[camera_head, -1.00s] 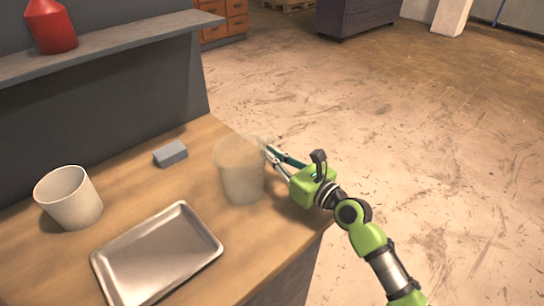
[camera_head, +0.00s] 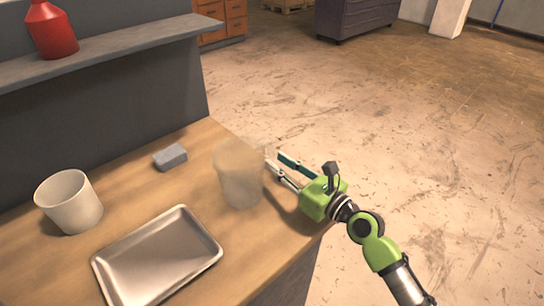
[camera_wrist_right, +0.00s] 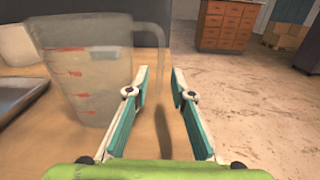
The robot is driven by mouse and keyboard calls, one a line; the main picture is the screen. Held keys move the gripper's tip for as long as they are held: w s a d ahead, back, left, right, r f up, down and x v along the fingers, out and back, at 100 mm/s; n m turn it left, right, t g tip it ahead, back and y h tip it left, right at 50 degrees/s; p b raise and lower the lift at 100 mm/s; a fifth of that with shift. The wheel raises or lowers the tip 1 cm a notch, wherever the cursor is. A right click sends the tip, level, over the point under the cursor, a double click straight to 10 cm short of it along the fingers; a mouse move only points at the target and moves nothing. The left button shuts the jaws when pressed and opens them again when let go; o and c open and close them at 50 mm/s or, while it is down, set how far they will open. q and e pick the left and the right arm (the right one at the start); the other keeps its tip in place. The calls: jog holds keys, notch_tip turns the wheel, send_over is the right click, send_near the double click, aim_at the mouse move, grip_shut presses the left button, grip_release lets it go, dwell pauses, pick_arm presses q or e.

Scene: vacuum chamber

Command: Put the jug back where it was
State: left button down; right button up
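The jug (camera_head: 239,175) is a translucent measuring jug standing upright on the wooden table near its right edge. In the right wrist view the jug (camera_wrist_right: 85,72) shows red markings, and its handle points right, in front of the fingers. My right gripper (camera_head: 277,162) is beside the jug on its right. In the right wrist view the right gripper (camera_wrist_right: 162,78) has its fingers apart with nothing between them near the camera; the handle is just beyond the left fingertip. My left gripper is not in view.
A white cup (camera_head: 70,203) stands at the left of the table. A metal tray (camera_head: 158,257) lies in front, and a small grey block (camera_head: 170,157) behind. A red bottle (camera_head: 51,28) stands on the shelf (camera_head: 120,48). Open floor lies to the right.

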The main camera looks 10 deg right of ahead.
jog(key=v, duration=0.7)
jog(key=shift+v, duration=0.75)
jog(key=shift+r, duration=0.1)
